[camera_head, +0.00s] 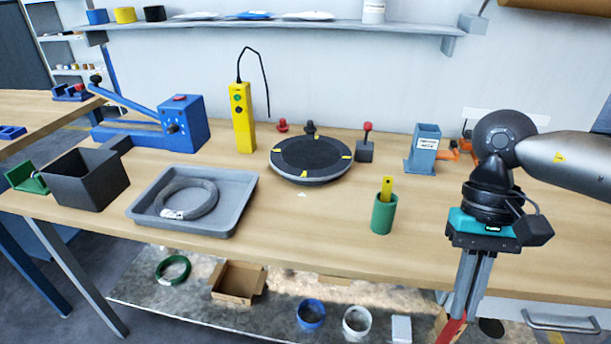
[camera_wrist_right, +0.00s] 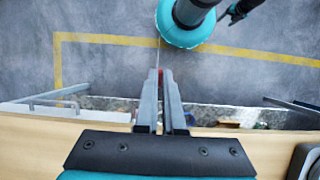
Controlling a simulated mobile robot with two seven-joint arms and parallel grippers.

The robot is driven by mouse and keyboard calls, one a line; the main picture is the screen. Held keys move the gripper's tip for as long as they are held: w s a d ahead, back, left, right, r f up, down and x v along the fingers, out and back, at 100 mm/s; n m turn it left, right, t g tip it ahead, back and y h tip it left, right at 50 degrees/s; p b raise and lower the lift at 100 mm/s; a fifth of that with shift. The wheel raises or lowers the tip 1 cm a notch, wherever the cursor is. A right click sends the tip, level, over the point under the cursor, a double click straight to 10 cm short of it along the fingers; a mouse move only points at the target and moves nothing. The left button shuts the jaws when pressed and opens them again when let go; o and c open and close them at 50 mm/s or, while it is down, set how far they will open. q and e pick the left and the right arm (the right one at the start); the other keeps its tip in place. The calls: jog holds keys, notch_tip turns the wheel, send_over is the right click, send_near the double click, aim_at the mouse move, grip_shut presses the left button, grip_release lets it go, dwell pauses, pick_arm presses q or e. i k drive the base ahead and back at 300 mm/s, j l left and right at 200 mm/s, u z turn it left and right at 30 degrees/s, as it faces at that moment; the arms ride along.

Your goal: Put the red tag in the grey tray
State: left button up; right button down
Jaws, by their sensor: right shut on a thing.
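The grey tray (camera_head: 232,208) lies on the workbench left of centre in the head view, with a dark grey wire coil (camera_head: 186,199) in it. My right gripper (camera_head: 457,316) points down at the bench's front edge, far to the right of the tray. It is shut on the red tag (camera_head: 450,330), which hangs below the fingertips and is cut off by the picture's bottom edge. In the right wrist view, a sliver of red shows between the fingers of the right gripper (camera_wrist_right: 160,74). My left gripper is not in view.
A green cup (camera_head: 384,218) with a yellow item stands between gripper and tray. Behind are a black turntable (camera_head: 312,157), a yellow control box (camera_head: 242,117) and a blue-grey holder (camera_head: 423,150). A dark bin (camera_head: 88,182) stands left of the tray.

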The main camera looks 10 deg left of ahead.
aim_at(232, 207)
jog(key=i+j+z, duration=0.15)
jog(key=j, duration=0.45)
jog(key=j+z, duration=0.15)
jog(key=j, duration=0.5)
